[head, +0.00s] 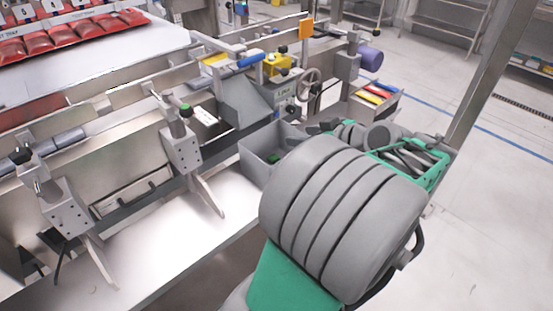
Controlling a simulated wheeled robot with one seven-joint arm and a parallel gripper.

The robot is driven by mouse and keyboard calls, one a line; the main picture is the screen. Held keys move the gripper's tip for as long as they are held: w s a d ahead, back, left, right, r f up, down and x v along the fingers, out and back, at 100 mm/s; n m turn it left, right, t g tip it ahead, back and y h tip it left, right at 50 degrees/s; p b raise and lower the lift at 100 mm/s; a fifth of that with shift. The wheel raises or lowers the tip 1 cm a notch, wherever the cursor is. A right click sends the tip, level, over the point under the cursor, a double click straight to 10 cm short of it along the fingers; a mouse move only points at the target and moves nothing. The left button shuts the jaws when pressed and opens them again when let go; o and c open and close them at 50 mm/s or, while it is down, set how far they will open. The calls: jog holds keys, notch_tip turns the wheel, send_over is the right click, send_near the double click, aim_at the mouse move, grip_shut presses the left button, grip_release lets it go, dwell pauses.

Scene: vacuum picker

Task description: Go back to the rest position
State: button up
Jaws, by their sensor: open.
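My gripper cannot be made out in the head view, so I see neither its jaws nor anything held in them. The foreground right of centre is blocked by large grey and green parts close to the camera, which hide what lies behind them. The task names no object to handle.
A steel machine carries a grey open bin (262,152), a clamp bracket (181,148) and another bracket (62,205). Red packs (70,33) lie at the upper left. A metal post (480,75) stands right; the floor (490,220) there is clear.

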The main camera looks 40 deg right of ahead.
jog(key=w+a+r+n+g+y+p, duration=0.1)
jog(key=w+a+g+p, duration=0.2)
jog(key=a, duration=0.4)
jog(key=w+a+r+g+y+p, duration=0.1)
jog(key=w+a+p, duration=0.35)
jog(key=a, duration=0.35)
jog(key=s+a+r+g+p, duration=0.2)
jog(key=s+a+p, duration=0.2)
jog(key=a, duration=0.4)
jog(key=s+a+r+g+h+p, duration=0.1)
jog(key=s+a+r+g+p, duration=0.2)
jog(key=s+a+p, duration=0.2)
jog(key=a, duration=0.3)
jog(key=shift+a+r+m+h+p, duration=0.15)
jog(key=shift+r+m+h+p, duration=0.05)
jog(key=shift+m+h+p, duration=0.1)
jog(key=shift+c, duration=0.2)
